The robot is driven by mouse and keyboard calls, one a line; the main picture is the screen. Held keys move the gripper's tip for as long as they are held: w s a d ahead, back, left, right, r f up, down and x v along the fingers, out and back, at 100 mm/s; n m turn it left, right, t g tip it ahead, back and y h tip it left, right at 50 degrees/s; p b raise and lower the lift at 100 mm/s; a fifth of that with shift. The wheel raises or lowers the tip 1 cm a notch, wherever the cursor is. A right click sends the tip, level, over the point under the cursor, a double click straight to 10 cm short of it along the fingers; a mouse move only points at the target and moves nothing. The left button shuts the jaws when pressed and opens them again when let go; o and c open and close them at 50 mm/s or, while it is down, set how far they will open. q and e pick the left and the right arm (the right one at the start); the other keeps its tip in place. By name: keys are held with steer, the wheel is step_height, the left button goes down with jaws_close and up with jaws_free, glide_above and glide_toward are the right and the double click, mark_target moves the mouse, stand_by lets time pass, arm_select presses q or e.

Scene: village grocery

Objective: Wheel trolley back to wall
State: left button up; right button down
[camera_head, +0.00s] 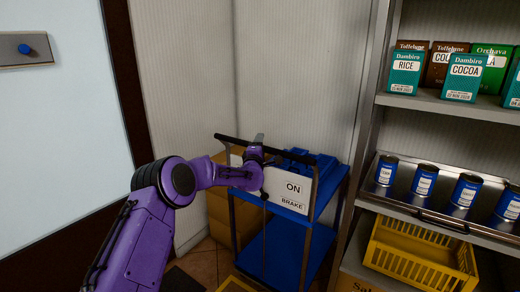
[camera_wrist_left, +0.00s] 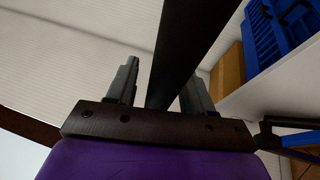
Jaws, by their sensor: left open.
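The trolley (camera_head: 303,245) has blue shelves, a white end panel (camera_head: 293,189) marked ON and BRAKE, and a black push handle (camera_head: 228,138). It stands in the corner, close to the pale wall. My left gripper (camera_head: 259,139) is at the handle. In the left wrist view, the fingers of my left gripper (camera_wrist_left: 160,76) are apart, with the black handle bar (camera_wrist_left: 187,42) running between them. I cannot tell whether either finger touches the bar. The trolley's wheels are hidden. My right gripper is not in view.
A blue crate (camera_head: 322,160) sits on the trolley. Cardboard boxes (camera_head: 219,210) stand behind it at the left. A grocery shelf (camera_head: 430,103) with boxes, cans and a yellow basket (camera_head: 417,260) stands close on the right. A door (camera_head: 62,120) is at the left.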

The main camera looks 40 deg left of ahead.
arm_select(q)
steer(key=b+v, duration=0.1)
steer(key=v, duration=0.9)
steer(key=shift+b, duration=0.35)
steer(key=shift+d, duration=0.1)
steer(key=s+d+f+m+g+h, duration=0.15)
steer(key=s+d+f+m, duration=0.3)
steer(key=f, duration=0.45)
steer(key=s+d+f+m+g+h, duration=0.1)
steer(key=s+d+f+m+g, duration=0.3)
steer(key=f, duration=0.5)
steer(key=s+d+f+m+g+h, duration=0.1)
steer(key=s+d+f+m+h, duration=0.15)
steer(key=s+d+f, duration=0.5)
steer(key=s+d+f+m+g, duration=0.1)
steer(key=s+f+m+g, duration=0.1)
steer(key=s+f, duration=0.3)
steer(key=s+d+f+m+g+p, duration=0.1)
steer(key=s+f, duration=0.4)
steer(key=s, duration=0.9)
steer(key=s+d+f+m+g, duration=0.1)
steer(key=s+f+m+g, duration=0.2)
steer(key=s, duration=0.7)
step_height(320, 180, down, 2)
steer(key=shift+f+g+p, duration=0.1)
steer(key=shift+g+p, duration=0.3)
steer(key=shift+g, duration=0.75)
